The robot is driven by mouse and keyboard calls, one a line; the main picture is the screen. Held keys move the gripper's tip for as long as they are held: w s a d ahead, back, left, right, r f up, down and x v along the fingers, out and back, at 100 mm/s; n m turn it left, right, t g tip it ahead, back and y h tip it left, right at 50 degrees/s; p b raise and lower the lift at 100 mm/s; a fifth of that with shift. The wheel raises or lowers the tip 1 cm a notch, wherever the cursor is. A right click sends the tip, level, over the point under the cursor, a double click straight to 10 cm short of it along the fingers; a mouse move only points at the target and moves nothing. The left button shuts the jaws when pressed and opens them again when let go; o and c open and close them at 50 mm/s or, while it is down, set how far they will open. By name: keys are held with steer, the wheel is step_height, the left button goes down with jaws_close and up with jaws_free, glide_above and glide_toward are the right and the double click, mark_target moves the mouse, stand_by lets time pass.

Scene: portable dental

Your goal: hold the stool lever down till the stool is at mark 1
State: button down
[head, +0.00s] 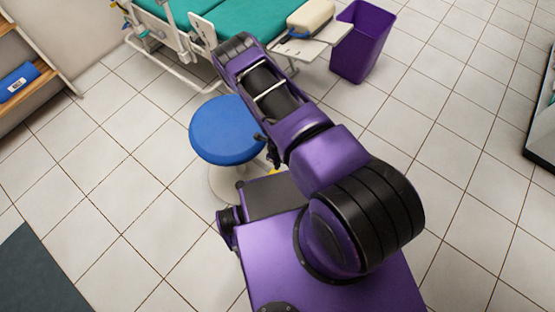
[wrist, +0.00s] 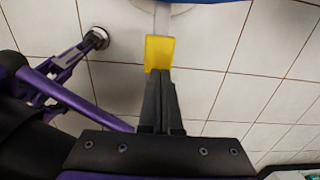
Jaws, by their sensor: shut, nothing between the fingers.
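The stool has a round blue seat (head: 227,130) on a pale base (head: 226,184), left of my body in the head view. Its yellow lever (wrist: 159,52) sticks out below the seat in the wrist view, on a pale rod. A bit of the lever's yellow (head: 274,171) shows in the head view. My gripper (wrist: 160,74) is shut and empty, its fingertips at the near end of the lever. I cannot tell whether they press on it. In the head view my arm mostly hides the gripper. No height marks can be read on the stool.
A dental chair with green cushions (head: 258,20) stands behind the stool, with a tray (head: 312,47) at its side. A purple bin (head: 362,42) stands right of it. A wooden shelf (head: 28,88) is at left. The tiled floor left of the stool is clear.

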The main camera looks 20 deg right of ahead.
step_height(320, 180, down, 7)
steer(key=shift+r+b, duration=0.2)
steer(key=shift+b, duration=0.55)
steer(key=shift+f, duration=0.1)
